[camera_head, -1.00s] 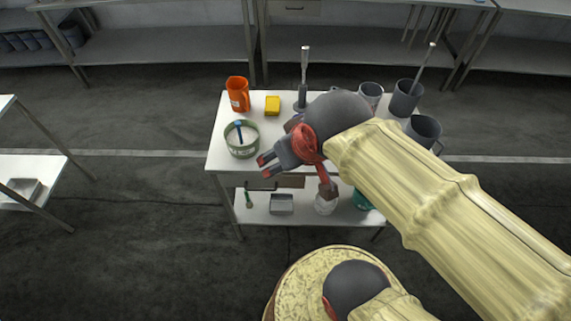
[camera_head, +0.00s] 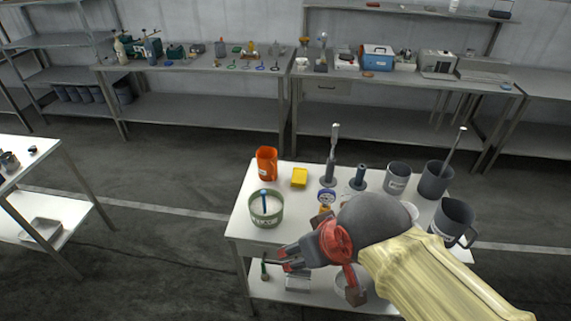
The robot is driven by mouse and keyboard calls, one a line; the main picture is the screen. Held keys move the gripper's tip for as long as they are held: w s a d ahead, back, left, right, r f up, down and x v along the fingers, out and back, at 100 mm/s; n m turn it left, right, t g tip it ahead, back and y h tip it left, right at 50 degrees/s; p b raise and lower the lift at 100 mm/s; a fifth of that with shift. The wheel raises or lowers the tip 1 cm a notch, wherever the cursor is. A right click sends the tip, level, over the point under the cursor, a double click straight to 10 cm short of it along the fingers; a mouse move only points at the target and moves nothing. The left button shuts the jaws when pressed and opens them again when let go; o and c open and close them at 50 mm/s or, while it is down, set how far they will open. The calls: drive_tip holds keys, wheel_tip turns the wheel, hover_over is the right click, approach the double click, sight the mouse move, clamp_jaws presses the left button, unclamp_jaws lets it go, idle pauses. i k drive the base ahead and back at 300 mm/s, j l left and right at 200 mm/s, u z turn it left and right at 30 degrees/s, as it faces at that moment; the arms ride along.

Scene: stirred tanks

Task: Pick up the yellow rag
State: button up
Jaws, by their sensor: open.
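A small yellow folded block, which looks like the yellow rag (camera_head: 300,177), lies on the white cart top (camera_head: 238,224) near its back left. It is just right of an orange jug (camera_head: 266,163) and behind a green-grey pot (camera_head: 266,214). My gripper (camera_head: 281,260) is open and empty, with its fingers pointing left. It shows at the cart's front edge, in front of the pot and well apart from the yellow block. My wrist and arm cover the cart's front right part.
A metal stand with an upright rod (camera_head: 329,170) is right of the yellow block. Grey mugs (camera_head: 397,178) stand at the cart's right. The lower shelf holds a metal tray (camera_head: 298,283). Workbenches with equipment line the back wall; dark floor is clear between.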

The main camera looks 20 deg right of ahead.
sight(299, 176)
drive_tip(key=u, duration=3.25)
drive_tip(key=z, duration=3.7)
drive_tip(key=i+j+z, duration=0.3)
drive_tip(key=i+j, duration=0.15)
drive_tip(key=i+j+z, duration=0.3)
drive_tip(key=i+j, duration=0.1)
drive_tip(key=j, duration=0.1)
